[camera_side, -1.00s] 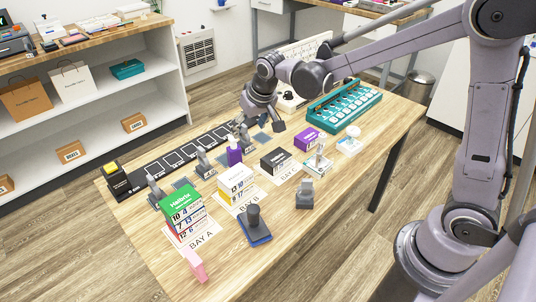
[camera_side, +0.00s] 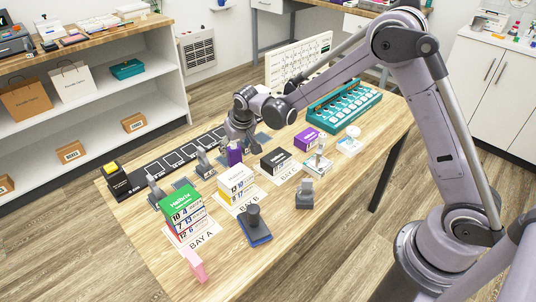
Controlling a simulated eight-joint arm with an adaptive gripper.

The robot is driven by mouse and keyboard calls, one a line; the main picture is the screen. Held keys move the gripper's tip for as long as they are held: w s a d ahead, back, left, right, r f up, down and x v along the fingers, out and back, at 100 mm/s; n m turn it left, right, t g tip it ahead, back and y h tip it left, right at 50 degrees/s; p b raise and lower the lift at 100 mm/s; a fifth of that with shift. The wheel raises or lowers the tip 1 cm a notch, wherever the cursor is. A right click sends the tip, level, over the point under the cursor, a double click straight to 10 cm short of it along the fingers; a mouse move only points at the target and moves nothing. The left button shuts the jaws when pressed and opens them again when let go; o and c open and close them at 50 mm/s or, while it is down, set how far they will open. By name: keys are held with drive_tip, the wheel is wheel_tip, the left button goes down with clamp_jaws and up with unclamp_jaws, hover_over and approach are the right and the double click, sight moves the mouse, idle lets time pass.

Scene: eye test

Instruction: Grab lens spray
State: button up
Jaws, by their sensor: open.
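A small purple bottle (camera_side: 234,155), which looks like the lens spray, stands upright near the middle of the wooden table. My gripper (camera_side: 240,138) points down at the bottle's upper end and is open. Its fingers overlap the bottle's top in the side view, so the nozzle is hidden. I cannot tell whether the fingers are around the bottle or just behind it, or whether they touch it.
Boxes stand close by: white and yellow (camera_side: 236,183), black (camera_side: 276,161), purple (camera_side: 308,138) and green-topped (camera_side: 182,208). Grey stands (camera_side: 205,164) line the black strip (camera_side: 178,160). A teal tray (camera_side: 345,106) lies at the right.

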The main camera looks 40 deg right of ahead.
sight(234, 154)
drive_tip(key=shift+x, duration=2.45)
drive_tip(key=c, duration=1.3)
